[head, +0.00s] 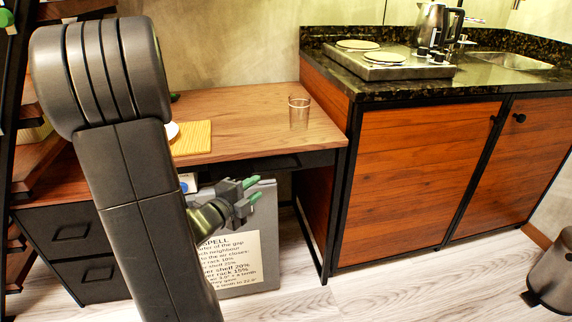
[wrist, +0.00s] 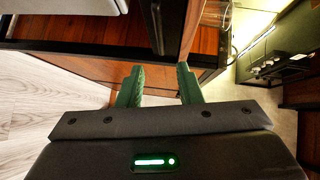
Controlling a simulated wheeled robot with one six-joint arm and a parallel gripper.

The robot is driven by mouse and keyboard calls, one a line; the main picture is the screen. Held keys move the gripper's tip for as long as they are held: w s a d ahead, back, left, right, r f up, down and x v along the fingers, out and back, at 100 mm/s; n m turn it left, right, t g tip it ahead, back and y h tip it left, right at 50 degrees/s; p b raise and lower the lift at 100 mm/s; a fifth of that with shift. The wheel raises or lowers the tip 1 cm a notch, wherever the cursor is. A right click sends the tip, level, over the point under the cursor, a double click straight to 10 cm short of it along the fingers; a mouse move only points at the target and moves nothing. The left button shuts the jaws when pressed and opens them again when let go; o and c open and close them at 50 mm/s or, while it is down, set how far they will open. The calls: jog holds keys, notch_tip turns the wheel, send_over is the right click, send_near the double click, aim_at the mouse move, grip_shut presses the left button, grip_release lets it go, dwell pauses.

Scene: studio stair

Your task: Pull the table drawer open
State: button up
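The wooden table (head: 246,117) stands left of the counter. A thin dark front (head: 285,162) runs under its top edge and looks like a drawer; I cannot make out a handle on it. Two black drawers with handles, an upper one (head: 66,231) and a lower one (head: 103,279), are at the table's lower left, partly behind my arm. My gripper (head: 252,190) is below the table's front edge, in front of a grey panel. In the wrist view my gripper (wrist: 159,68) has its green fingers apart, with nothing held between them.
A clear glass (head: 299,112) and a cutting board (head: 191,138) stand on the table. The grey panel (head: 262,235) with a printed sheet is under it. The counter cabinet (head: 417,180) is to the right, a bin (head: 553,272) at far right. The floor in front is clear.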

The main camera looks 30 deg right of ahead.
aim_at(280, 171)
jog(key=b+x, duration=0.2)
jog(key=x, duration=1.1)
jog(key=shift+w+d, duration=0.15)
jog(key=shift+d, duration=0.1)
grip_shut()
